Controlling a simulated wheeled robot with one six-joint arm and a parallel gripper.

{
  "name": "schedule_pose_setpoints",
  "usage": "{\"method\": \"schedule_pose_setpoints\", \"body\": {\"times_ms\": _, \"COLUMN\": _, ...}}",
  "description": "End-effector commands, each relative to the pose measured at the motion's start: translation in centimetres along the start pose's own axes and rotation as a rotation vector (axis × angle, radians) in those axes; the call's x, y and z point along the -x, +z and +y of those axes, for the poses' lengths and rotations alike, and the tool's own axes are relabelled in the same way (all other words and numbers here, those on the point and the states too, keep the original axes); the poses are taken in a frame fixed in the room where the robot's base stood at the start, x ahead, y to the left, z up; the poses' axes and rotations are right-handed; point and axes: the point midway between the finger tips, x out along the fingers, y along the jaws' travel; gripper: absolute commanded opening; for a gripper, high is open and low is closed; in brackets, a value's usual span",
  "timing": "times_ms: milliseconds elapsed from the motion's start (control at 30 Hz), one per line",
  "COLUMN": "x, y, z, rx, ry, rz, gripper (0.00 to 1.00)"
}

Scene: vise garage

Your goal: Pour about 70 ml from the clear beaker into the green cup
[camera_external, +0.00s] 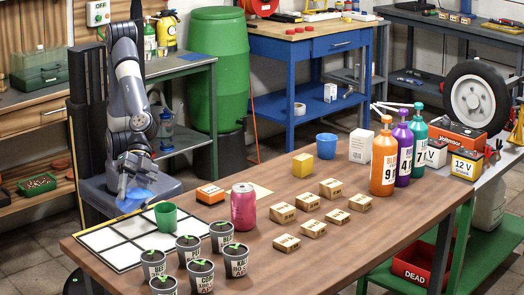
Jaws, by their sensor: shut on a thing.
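My gripper (134,184) is at the left end of the wooden table, above the white grid sheet. It is shut on the clear beaker (132,202), which shows light blue and looks tilted. The fill level in the beaker is too small to tell. The green cup (166,216) stands upright on the grid sheet, just right of and below the beaker. The beaker and cup look apart in the picture. I cannot see any stream between them, and the inside of the cup is too small to read.
Several potted seedlings (188,249) stand close in front of the cup. A pink can (243,206) and an orange box (210,194) are to its right.

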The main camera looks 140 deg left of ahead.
Motion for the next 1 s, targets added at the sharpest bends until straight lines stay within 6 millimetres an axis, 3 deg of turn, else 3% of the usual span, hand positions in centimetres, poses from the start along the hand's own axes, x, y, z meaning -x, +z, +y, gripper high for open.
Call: {"method": "schedule_pose_setpoints", "body": {"times_ms": 1000, "x": -0.17, "y": 0.03, "z": -0.2, "rx": 0.108, "ry": 0.047, "rz": -0.076, "gripper": 0.3}}
